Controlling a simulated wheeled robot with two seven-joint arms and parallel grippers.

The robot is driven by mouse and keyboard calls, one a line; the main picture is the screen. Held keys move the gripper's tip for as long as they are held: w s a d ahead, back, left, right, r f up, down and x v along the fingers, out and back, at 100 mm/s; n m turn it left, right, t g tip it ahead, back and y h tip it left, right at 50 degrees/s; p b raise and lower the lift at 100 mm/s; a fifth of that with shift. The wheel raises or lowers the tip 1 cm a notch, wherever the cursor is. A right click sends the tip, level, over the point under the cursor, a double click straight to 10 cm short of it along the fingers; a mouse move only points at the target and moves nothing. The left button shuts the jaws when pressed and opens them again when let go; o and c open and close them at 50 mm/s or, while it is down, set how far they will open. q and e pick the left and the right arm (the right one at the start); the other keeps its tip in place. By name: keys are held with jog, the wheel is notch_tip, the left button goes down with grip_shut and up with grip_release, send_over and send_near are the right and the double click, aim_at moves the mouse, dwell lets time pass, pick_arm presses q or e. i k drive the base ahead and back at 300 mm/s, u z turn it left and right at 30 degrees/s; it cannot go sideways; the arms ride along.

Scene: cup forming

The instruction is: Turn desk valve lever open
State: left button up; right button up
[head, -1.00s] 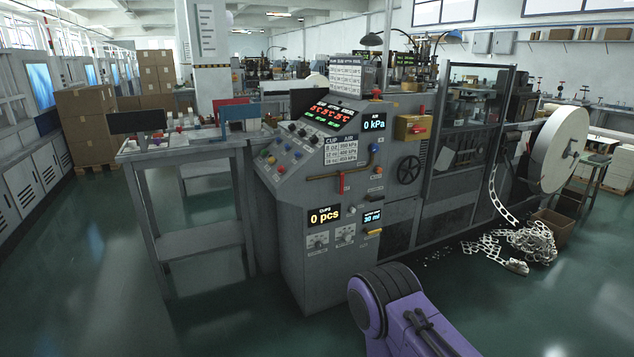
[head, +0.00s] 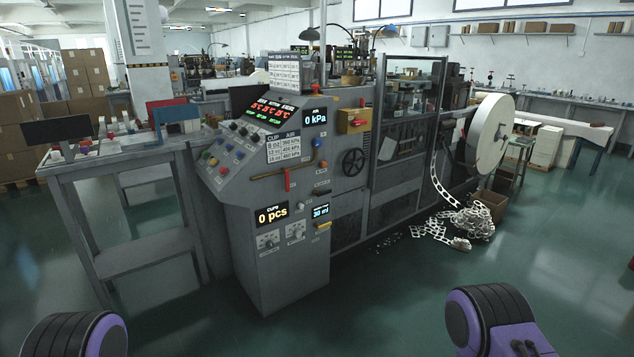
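The grey cup forming machine (head: 262,235) stands in the middle of the head view. On its front panel a brass pipe (head: 268,172) runs across below the white pressure chart. A red lever (head: 287,180) hangs straight down from this pipe. A blue knob (head: 316,143) sits at the upper right end of the pipe. Neither gripper is in view. Only black and purple parts of my arms show at the bottom left and bottom right, well apart from the machine.
A grey table (head: 125,160) joins the machine's left side. The air display (head: 317,117) reads 0 kPa and the cups display (head: 271,215) 0 pcs. Scrap strip (head: 470,220) lies on the floor at right, by a cardboard box. The floor in front is clear.

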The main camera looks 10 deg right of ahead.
aim_at(284, 172)
jog(key=z, duration=0.45)
jog(key=i, duration=2.1)
jog(key=u, duration=0.35)
